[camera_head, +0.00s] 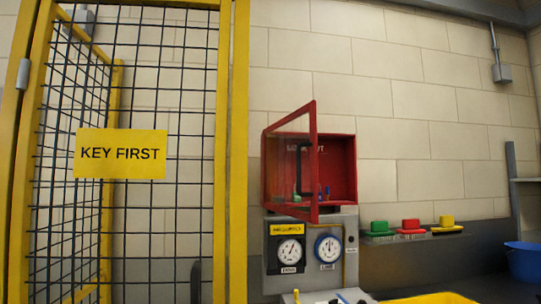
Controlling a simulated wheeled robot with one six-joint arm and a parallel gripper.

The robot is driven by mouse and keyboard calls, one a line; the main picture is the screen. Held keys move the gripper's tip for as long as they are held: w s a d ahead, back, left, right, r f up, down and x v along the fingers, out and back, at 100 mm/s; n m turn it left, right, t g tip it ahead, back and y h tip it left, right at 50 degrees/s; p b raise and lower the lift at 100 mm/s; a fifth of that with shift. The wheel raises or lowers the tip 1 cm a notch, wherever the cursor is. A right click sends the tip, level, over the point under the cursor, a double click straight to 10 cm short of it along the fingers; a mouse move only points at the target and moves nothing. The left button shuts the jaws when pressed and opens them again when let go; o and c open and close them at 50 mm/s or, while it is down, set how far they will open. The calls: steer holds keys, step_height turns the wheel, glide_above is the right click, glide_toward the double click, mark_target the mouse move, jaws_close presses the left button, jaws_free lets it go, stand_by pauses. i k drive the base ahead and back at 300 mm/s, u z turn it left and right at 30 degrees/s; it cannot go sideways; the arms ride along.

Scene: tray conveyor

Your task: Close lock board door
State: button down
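The lock board is a red box (343,152) on the tiled wall, right of the yellow mesh gate. Its red-framed clear door (314,140) stands open, swung out from the left side of the box towards me. A dark handle (305,168) shows on the door, near its free edge. Through the door and the opening I see white lettering, partly hidden, and a few small green and blue items at the bottom of the box. My gripper is not in view.
A mesh gate with a "KEY FIRST" sign (121,153) fills the left. A grey gauge panel (311,247) is below the box. Green (379,227), red (411,226) and yellow (447,222) items line the ledge. A yellow tray (430,299) and blue tub (524,262) are lower right.

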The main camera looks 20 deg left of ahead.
mark_target(313, 218)
steer(key=z, duration=0.05)
steer(key=k, duration=0.1)
steer(key=u, duration=1.15)
